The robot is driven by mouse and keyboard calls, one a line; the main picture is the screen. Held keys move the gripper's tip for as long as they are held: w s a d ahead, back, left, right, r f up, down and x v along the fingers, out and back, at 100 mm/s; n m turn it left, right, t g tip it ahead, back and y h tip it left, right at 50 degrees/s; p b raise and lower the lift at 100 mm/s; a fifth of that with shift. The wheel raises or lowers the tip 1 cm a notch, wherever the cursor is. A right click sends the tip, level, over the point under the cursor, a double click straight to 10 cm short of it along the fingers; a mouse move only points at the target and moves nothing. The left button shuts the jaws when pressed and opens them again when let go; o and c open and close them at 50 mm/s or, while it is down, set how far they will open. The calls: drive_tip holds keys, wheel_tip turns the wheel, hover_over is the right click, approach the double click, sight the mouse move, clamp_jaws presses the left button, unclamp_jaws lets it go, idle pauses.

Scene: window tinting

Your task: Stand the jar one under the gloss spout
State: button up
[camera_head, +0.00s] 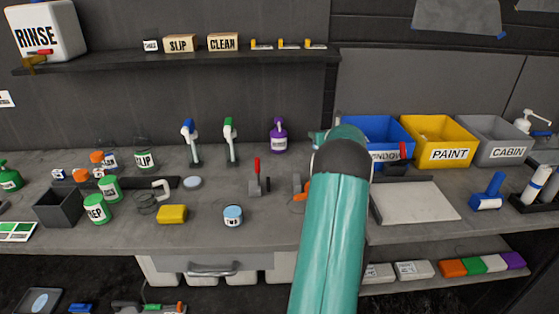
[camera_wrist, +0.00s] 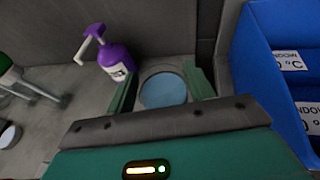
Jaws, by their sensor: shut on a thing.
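In the wrist view my gripper (camera_wrist: 160,80) is shut on a round jar (camera_wrist: 163,91) with a pale blue top, one green finger at each side. Bench surface and wall show just beyond it. I cannot tell whether the jar touches the bench. In the head view my arm hides the jar and most of the gripper. Two upright spouts, one blue-topped (camera_head: 191,142) and one green-topped (camera_head: 230,142), stand at the back of the bench. A purple pump bottle (camera_head: 279,136) stands right of them, and left of the jar in the wrist view (camera_wrist: 117,60). No gloss label is readable.
A blue bin (camera_head: 365,130) is close right of my gripper, with a yellow bin (camera_head: 437,138) and a grey bin (camera_head: 490,140) beyond.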

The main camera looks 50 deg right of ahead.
drive_tip(key=f, duration=0.1)
drive_tip(key=s+f, duration=0.1)
drive_tip(key=d+f, duration=0.1)
drive_tip(key=f, duration=0.1)
drive_tip(key=shift+s, duration=0.15)
drive_tip(key=shift+w+a+f, duration=0.1)
drive_tip(key=shift+w+f, duration=0.1)
drive_tip(key=w+a, duration=0.2)
drive_tip(key=w, duration=0.3)
drive_tip(key=w+a, duration=0.2)
drive_tip(key=w, duration=0.3)
drive_tip(key=w+a, duration=0.2)
drive_tip(key=w, duration=0.2)
drive_tip(key=shift+w+a, duration=0.25)
drive_tip(key=shift+w, duration=0.15)
drive_tip(key=f, duration=0.2)
drive_tip(key=w, duration=0.1)
drive_tip(key=shift+a+f, duration=0.25)
drive_tip(key=shift+f, duration=0.5)
drive_tip(key=shift+f, duration=0.1)
drive_tip(key=o, duration=1.1)
drive_tip(key=shift+f, duration=0.1)
drive_tip(key=shift+c, duration=0.2)
